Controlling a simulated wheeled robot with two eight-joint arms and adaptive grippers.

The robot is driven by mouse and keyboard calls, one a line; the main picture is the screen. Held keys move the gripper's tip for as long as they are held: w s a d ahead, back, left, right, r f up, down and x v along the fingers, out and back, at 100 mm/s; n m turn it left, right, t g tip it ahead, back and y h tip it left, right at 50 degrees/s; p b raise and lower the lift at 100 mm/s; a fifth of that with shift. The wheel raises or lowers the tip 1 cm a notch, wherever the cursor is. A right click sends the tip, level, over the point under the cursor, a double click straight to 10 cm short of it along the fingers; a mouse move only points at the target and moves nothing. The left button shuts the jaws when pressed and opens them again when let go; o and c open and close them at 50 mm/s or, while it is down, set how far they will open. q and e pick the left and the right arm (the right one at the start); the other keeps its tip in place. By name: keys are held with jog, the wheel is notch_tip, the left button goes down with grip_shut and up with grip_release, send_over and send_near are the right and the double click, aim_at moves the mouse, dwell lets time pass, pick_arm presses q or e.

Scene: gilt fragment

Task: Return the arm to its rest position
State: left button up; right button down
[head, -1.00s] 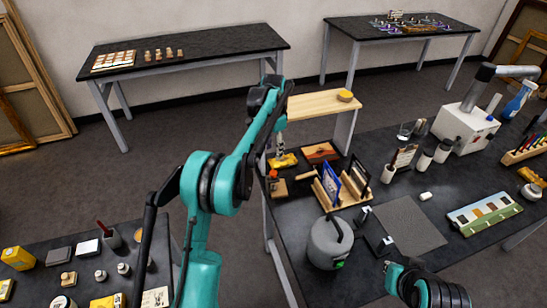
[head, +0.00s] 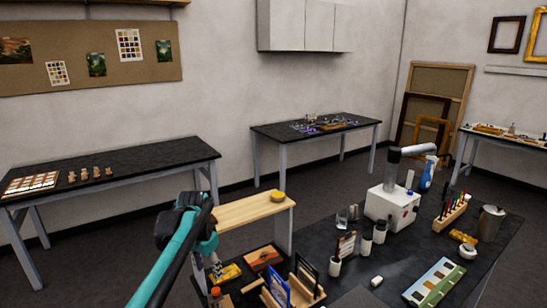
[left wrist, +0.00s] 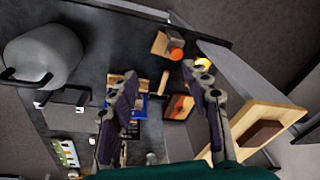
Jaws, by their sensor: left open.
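My left arm (head: 172,262) comes in from the lower left in the head view, teal and black. Its wrist is bent downward over the near-left end of the dark worktable (head: 350,294). My left gripper (head: 215,268) hangs there beside the wooden shelf, small and partly hidden by the arm. In the left wrist view its two fingers (left wrist: 167,100) are spread wide apart with nothing between the tips. Below them are a small orange picture panel (left wrist: 180,107) and a wooden rack (left wrist: 128,95) with a blue panel. My right gripper is not in view.
A wooden shelf (head: 236,212) with a yellow round item stands close beside the left wrist. A grey canister (left wrist: 45,55) is on the table. A white box (head: 391,207) with a grey arm stands farther right.

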pick_arm(q)
jog(key=s+d+f+n+t+b, duration=0.1)
jog(key=s+n+t+b, duration=0.1)
jog(key=s, duration=0.6)
jog(key=s+d+f+n+t+b, duration=0.1)
jog(key=s+f+b, duration=0.1)
jog(key=s, duration=0.7)
jog(key=s+f+n+t+b, duration=0.2)
jog(key=s+f, duration=0.7)
jog(key=s, duration=0.1)
jog(key=shift+s+n, duration=0.35)
jog(key=shift+n, duration=0.05)
